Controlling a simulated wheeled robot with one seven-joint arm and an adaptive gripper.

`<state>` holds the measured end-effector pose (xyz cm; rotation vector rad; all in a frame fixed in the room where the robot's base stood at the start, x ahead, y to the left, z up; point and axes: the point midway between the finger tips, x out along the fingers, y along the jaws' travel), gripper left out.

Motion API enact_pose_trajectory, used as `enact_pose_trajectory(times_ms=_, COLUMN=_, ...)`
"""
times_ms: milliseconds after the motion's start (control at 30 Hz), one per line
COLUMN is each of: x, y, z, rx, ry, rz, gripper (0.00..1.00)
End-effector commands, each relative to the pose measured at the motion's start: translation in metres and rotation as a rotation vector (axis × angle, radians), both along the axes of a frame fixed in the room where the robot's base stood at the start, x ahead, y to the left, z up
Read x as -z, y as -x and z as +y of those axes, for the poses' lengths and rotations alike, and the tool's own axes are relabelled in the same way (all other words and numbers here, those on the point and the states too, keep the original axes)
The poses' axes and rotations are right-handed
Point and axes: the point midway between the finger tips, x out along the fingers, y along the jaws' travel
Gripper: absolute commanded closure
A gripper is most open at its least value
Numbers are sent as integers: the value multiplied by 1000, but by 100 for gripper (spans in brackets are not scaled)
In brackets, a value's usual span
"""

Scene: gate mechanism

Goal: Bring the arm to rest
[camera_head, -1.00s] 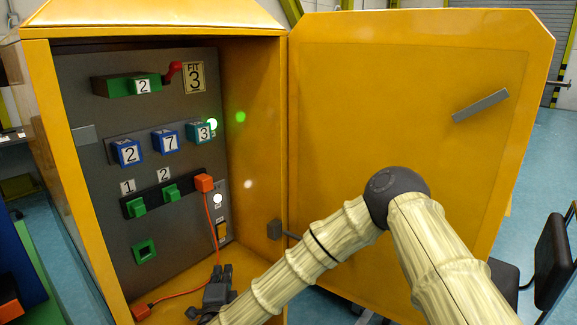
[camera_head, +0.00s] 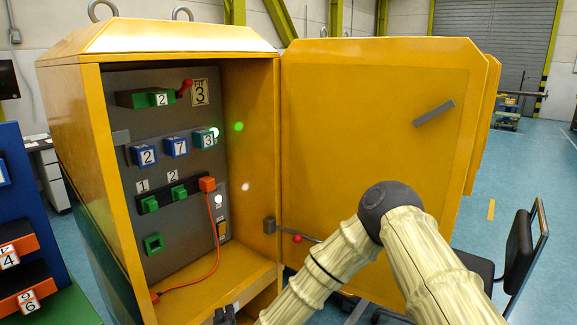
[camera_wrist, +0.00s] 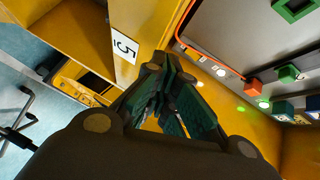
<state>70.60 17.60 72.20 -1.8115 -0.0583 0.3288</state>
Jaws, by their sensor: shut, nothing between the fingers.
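My arm's jointed links cross the lower right of the head view, bent at a dark joint. My gripper (camera_head: 225,316) is only partly in that view, at the bottom edge in front of the yellow cabinet (camera_head: 88,150). The wrist view shows the gripper (camera_wrist: 172,98) with its dark green fingers together and nothing between them. The cabinet's yellow door (camera_head: 375,130) stands open to the right. The grey panel (camera_head: 125,235) inside carries a green block marked 2, cubes marked 2, 7 and 3, and green sockets.
An orange plug (camera_head: 207,184) sits in the panel's socket row, its cable running down to the cabinet floor. A red-knobbed lever (camera_head: 297,238) is by the door's lower hinge side. A black chair (camera_head: 520,250) stands right; a blue rack (camera_head: 30,200) with numbered blocks stands left.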

Motion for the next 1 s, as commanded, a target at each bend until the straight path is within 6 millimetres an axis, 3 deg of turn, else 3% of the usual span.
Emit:
enact_pose_trajectory(times_ms=267, x=60, y=42, z=-43, rx=-142, ry=219, rz=135, gripper=100)
enact_pose_trajectory(times_ms=367, x=89, y=70, z=-73, rx=-219, ry=335, rz=214, gripper=100)
enact_pose_trajectory(times_ms=500, x=129, y=117, z=-127, rx=-337, ry=500, rz=343, gripper=100)
enact_pose_trajectory(times_ms=700, x=166, y=192, z=-207, rx=-502, ry=695, rz=532, gripper=100)
enact_pose_trajectory(times_ms=833, x=177, y=244, z=-261, rx=-605, ry=798, rz=660, gripper=100)
enact_pose_trajectory(times_ms=1000, x=176, y=313, z=-328, rx=-738, ry=901, rz=828, gripper=100)
